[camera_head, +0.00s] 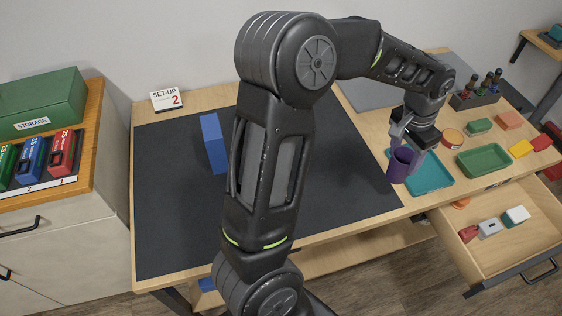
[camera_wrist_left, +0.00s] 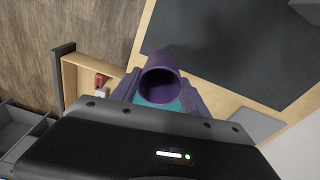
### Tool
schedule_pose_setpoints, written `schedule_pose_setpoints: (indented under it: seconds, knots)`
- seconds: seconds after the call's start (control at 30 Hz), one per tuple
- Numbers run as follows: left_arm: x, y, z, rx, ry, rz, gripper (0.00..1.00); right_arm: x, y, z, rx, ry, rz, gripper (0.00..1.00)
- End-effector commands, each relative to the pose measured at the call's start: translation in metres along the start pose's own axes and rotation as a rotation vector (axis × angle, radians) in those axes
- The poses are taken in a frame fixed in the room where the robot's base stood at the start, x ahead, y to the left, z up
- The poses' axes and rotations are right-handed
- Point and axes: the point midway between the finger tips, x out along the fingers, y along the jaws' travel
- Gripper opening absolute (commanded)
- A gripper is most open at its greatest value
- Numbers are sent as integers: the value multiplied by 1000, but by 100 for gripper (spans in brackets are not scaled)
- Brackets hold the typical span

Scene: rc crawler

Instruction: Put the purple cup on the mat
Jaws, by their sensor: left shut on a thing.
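The purple cup (camera_head: 400,167) is in my left gripper (camera_head: 402,148), at the left end of the teal tray and near the right edge of the dark mat (camera_head: 340,185). The gripper is shut on the cup. In the left wrist view the cup (camera_wrist_left: 160,86) sits between the fingers with its round opening facing the camera, and the mat (camera_wrist_left: 240,45) is at the upper right. Whether the cup touches the tray or the table cannot be told. My left arm hides the middle of the mat. My right gripper is not in view.
The teal tray (camera_head: 433,176) lies beside the cup. A green tray (camera_head: 484,160), several small items and an open drawer (camera_head: 515,240) are at the right. The mat's left front is clear.

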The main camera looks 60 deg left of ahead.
Motion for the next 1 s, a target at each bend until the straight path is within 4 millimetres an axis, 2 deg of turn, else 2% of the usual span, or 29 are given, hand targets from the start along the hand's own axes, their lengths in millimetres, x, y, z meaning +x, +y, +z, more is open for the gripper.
schedule_pose_setpoints:
  seconds: [0.03, 0.1, 0.2, 0.3, 0.8, 0.87, 1.0]
  knots:
    - [-5, -24, 9, 17, 2, 3, 14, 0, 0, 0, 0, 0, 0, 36]
    - [-11, -49, 21, 65, 3, 6, 14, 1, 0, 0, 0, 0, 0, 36]
    - [-18, -74, 35, 119, 6, 9, 14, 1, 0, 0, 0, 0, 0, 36]
    - [-21, -86, 42, 153, 6, 10, 14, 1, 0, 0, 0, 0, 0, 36]
    - [-20, -86, 43, 161, 6, 10, 14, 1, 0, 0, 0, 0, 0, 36]
    - [-18, -86, 43, 161, 5, 10, 14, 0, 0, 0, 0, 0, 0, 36]
    - [1, -86, 46, 161, 1, 13, 14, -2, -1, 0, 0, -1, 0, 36]
